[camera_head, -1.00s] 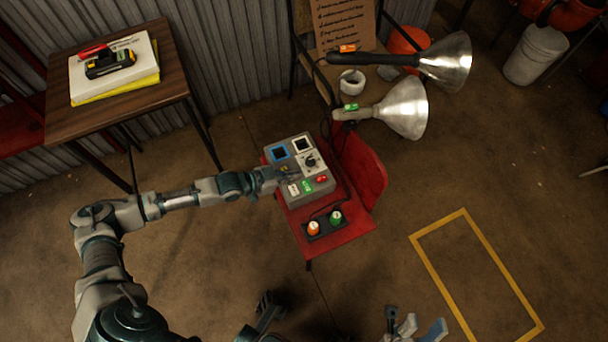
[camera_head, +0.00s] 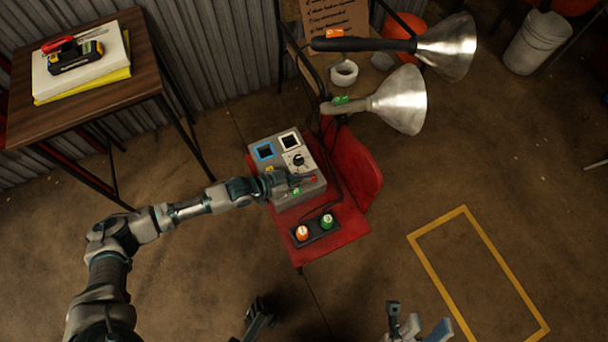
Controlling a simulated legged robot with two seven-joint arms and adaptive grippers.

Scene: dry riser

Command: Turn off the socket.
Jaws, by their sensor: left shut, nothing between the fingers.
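A grey control box (camera_head: 309,155) sits on a red chair (camera_head: 345,232). Its top has a blue-framed socket (camera_head: 265,151), a white-framed socket (camera_head: 289,141) and a dark round knob (camera_head: 299,160). Along its front row are a red button (camera_head: 313,178) and a green one (camera_head: 296,191), partly covered by my gripper. The white button there is hidden. My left gripper (camera_head: 299,181) is shut and empty, over this front row with its tips close to the red button; I cannot tell whether they touch. Grey-blue parts at the bottom edge may be my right gripper (camera_head: 408,324), cut off.
A small panel (camera_head: 315,230) with orange and green buttons lies on the chair in front of the box. Two metal-shaded lamps (camera_head: 400,98) stand behind at the right. A wooden table (camera_head: 90,100) is at the left. Floor by the yellow outline (camera_head: 450,280) is clear.

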